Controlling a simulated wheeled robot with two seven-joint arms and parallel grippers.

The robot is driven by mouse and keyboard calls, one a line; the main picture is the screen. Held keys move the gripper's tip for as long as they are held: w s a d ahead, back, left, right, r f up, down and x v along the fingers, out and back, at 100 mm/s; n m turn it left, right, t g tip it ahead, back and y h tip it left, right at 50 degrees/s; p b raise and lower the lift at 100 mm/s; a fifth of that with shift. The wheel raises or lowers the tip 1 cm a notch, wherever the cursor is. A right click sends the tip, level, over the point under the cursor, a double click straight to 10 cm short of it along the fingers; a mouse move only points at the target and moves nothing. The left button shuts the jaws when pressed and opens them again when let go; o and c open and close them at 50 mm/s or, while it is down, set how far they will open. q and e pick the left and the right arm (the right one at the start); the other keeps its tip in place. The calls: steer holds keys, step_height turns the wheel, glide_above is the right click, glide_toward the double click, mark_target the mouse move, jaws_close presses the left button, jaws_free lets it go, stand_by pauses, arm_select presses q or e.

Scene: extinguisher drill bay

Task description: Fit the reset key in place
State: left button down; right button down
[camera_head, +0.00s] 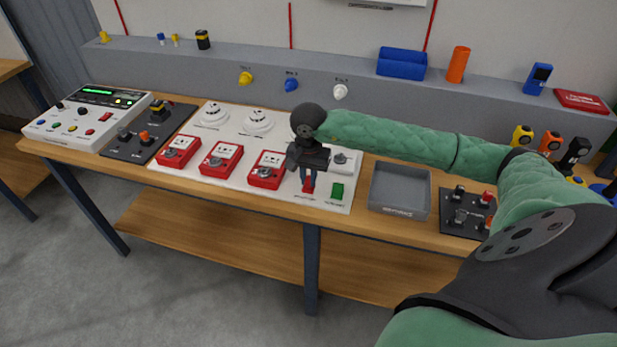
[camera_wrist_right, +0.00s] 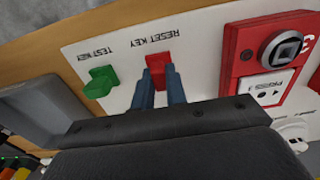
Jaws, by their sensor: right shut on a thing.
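The red reset key (camera_head: 309,186) is at the front edge of the white panel (camera_head: 232,182), by its printed RESET KEY label. My right gripper (camera_head: 308,178) points down and is shut on this key. In the right wrist view, its blue fingers (camera_wrist_right: 160,90) reach the red key (camera_wrist_right: 158,66), whose lower part is hidden. Three red call points stand on the panel: left (camera_head: 178,151), middle (camera_head: 221,159) and right (camera_head: 267,169). The right one shows a round metal lock (camera_wrist_right: 285,47) in the wrist view. My left gripper is not in view.
A green test key (camera_head: 338,192) stands close to the right of the red key. A grey tray (camera_head: 399,208) and a black switch board (camera_head: 462,213) lie further right. A control box (camera_head: 88,115) is at the left. My right forearm crosses above the bench's right side.

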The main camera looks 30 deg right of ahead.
steer(key=c, duration=1)
jaws_free()
steer(key=shift+r+p, duration=0.3)
steer(key=shift+r, duration=3.2)
